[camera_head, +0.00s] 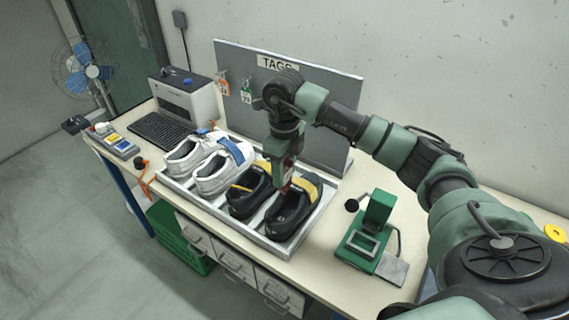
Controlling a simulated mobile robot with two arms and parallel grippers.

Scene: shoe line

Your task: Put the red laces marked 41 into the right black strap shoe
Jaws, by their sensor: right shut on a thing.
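The right black strap shoe (288,215), with a yellow strap, sits at the right end of a metal tray (219,217). The left black shoe (243,203) is beside it. My right gripper (285,185) points down over the right black shoe, near its opening. It is shut on a small red thing, likely the red laces (284,179); the number on it is too small to read, and the gripper hides part of it. I cannot tell whether it touches the shoe. My left gripper is not in view.
White shoes (216,178) fill the tray's left half. A green press-like device (372,231) stands right of the tray. A grey board labelled TAGS (325,125) with hanging tags is behind. A printer (187,96) and keyboard (160,132) are at the left.

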